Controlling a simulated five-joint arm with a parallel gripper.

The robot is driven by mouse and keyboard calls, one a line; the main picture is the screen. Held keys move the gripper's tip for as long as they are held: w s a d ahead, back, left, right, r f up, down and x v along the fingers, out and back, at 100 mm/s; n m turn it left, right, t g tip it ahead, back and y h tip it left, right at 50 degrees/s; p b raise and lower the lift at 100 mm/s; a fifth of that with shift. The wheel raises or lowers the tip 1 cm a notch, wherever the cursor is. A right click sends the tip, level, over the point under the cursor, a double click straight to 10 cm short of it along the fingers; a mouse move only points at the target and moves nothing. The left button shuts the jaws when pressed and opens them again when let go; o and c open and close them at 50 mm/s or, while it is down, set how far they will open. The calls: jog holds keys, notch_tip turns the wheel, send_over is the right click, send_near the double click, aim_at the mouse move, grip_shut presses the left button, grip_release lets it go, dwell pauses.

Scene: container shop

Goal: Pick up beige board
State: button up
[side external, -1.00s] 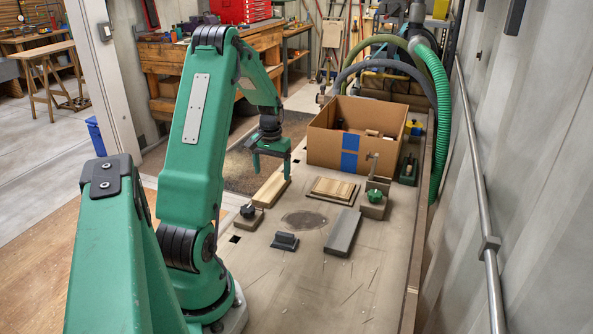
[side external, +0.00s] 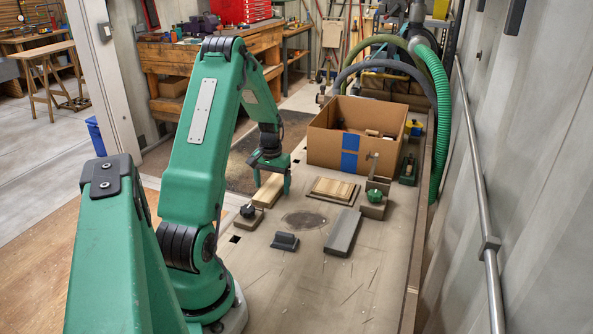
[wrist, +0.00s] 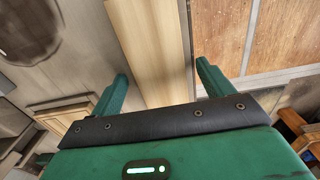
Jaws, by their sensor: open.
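The beige board (side external: 269,190) lies flat near the left edge of the work table in the side view. In the wrist view the beige board (wrist: 155,50) runs lengthwise between the two fingers. My gripper (side external: 271,181) is open and low over the board's far end, with one finger down on each side. In the wrist view my gripper (wrist: 161,80) shows a gap between each finger and the board. Whether the fingertips touch the table, I cannot tell.
A black-knobbed clamp block (side external: 248,216) stands close to the board's near end. A stacked wooden piece (side external: 333,190), a grey block (side external: 343,232) and a small dark block (side external: 284,242) lie to the right. A cardboard box (side external: 385,155) stands behind. The table's front is mostly clear.

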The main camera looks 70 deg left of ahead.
aim_at(274, 186)
jog(key=c, duration=1.1)
jog(key=shift+r, duration=0.15)
jog(key=shift+r, duration=0.55)
jog(key=r, duration=0.3)
jog(key=shift+w+d+r, duration=0.1)
jog(key=shift+w+d, duration=0.05)
jog(key=shift+d, duration=0.05)
jog(key=w+d+r, duration=0.1)
jog(key=d+r, duration=0.1)
jog(key=d, duration=0.1)
jog(key=w+d+r, duration=0.1)
jog(key=d+r, duration=0.1)
jog(key=d, duration=0.2)
jog(key=w+d+r, duration=0.2)
jog(key=d, duration=0.1)
jog(key=shift+d+r, duration=0.2)
jog(key=shift+r, duration=0.05)
jog(key=shift+w, duration=0.1)
